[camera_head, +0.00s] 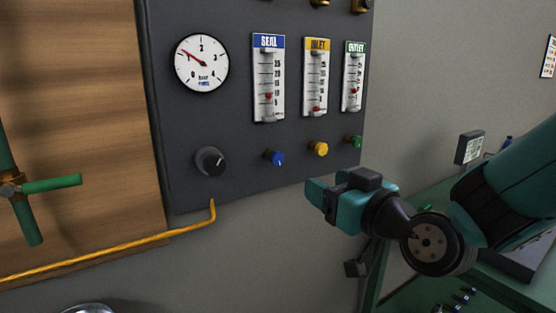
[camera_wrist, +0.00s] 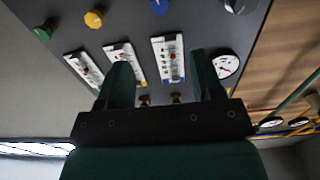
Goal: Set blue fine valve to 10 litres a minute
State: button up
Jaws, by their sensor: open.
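The blue valve knob (camera_head: 275,158) sits on the dark panel (camera_head: 235,135) below the flowmeter labelled SEAL (camera_head: 268,85). That meter's red float is a little below mid-scale, near the mark that looks like 10. In the wrist view the blue knob (camera_wrist: 160,7) is at the top edge, above the blue-topped meter (camera_wrist: 168,60). My gripper (camera_head: 318,195) is in front of the panel's lower right, right of and below the blue knob, and apart from it. In the wrist view my gripper (camera_wrist: 160,72) has its two fingers spread with nothing between them.
A yellow knob (camera_head: 319,149) and a green knob (camera_head: 354,142) sit right of the blue one. A black dial (camera_head: 210,161) is to its left, under a round gauge (camera_head: 202,63). A yellow pipe (camera_head: 120,246) runs below the panel. A green bench (camera_head: 415,205) stands at right.

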aim_at(279, 159)
jog(key=p+x, duration=0.7)
jog(key=x, duration=1)
jog(key=shift+a+p, duration=0.1)
jog(key=shift+p, duration=0.25)
jog(key=c, duration=0.9)
jog(key=shift+f+b, duration=0.15)
jog(key=shift+b, duration=0.2)
